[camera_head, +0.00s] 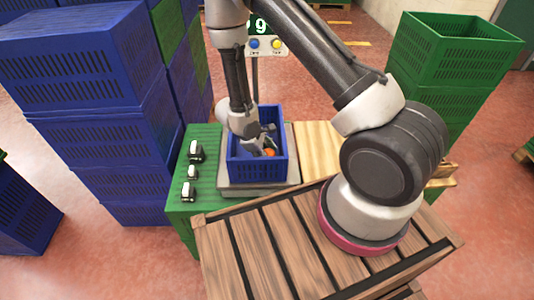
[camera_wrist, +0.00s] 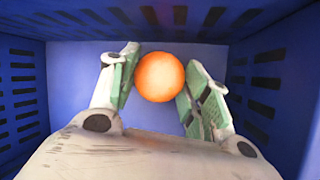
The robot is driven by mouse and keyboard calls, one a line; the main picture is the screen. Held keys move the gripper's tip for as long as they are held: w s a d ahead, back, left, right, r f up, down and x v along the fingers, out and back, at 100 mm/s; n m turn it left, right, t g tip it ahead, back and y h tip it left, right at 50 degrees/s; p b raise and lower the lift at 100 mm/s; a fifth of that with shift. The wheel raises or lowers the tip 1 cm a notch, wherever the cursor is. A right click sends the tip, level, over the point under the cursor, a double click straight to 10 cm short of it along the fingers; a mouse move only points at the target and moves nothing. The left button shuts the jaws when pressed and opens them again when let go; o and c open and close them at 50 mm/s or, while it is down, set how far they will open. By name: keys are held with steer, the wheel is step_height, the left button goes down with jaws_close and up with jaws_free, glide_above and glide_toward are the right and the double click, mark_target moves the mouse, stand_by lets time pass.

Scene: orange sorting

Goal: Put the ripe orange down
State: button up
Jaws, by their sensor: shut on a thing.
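The ripe orange (camera_wrist: 160,77) is round and bright orange. My gripper (camera_wrist: 158,85) is shut on it, with one finger on each side, in the wrist view. The blue crate (camera_wrist: 60,130) surrounds them, with slotted walls on the left, right and far side. In the head view the gripper (camera_head: 265,147) reaches down inside the blue crate (camera_head: 262,170), and the orange (camera_head: 269,152) shows as a small spot between the fingers. I cannot tell whether the orange touches the crate floor. No other fruit shows in the crate.
The crate stands on a grey scale (camera_head: 258,190) with a display (camera_head: 263,27) behind it, on a green table (camera_head: 178,213). Several small black and white objects (camera_head: 194,152) lie left of it. Stacked blue crates (camera_head: 100,130) stand left, green crates (camera_head: 445,60) right.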

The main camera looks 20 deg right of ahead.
steer(key=o, duration=1)
steer(key=shift+o, duration=0.2)
steer(key=v, duration=1.2)
steer(key=w+d+r+m+y, duration=0.1)
steer(key=d+r+m, duration=0.35)
steer(key=r, duration=0.85)
steer(key=s+d+r+m+t+y, duration=0.1)
steer(key=s+d+r+m, duration=0.1)
steer(key=s+d+r, duration=0.55)
steer(key=s+d+r+m+t+y, duration=0.1)
steer(key=s+d+r+m+y, duration=0.25)
steer(key=r, duration=0.65)
steer(key=s+d+r+m+t, duration=0.1)
steer(key=s+r, duration=0.3)
steer(key=s, duration=0.5)
steer(key=shift+s+d+t, duration=0.4)
steer(key=shift+d+t, duration=0.2)
steer(key=shift+d, duration=0.05)
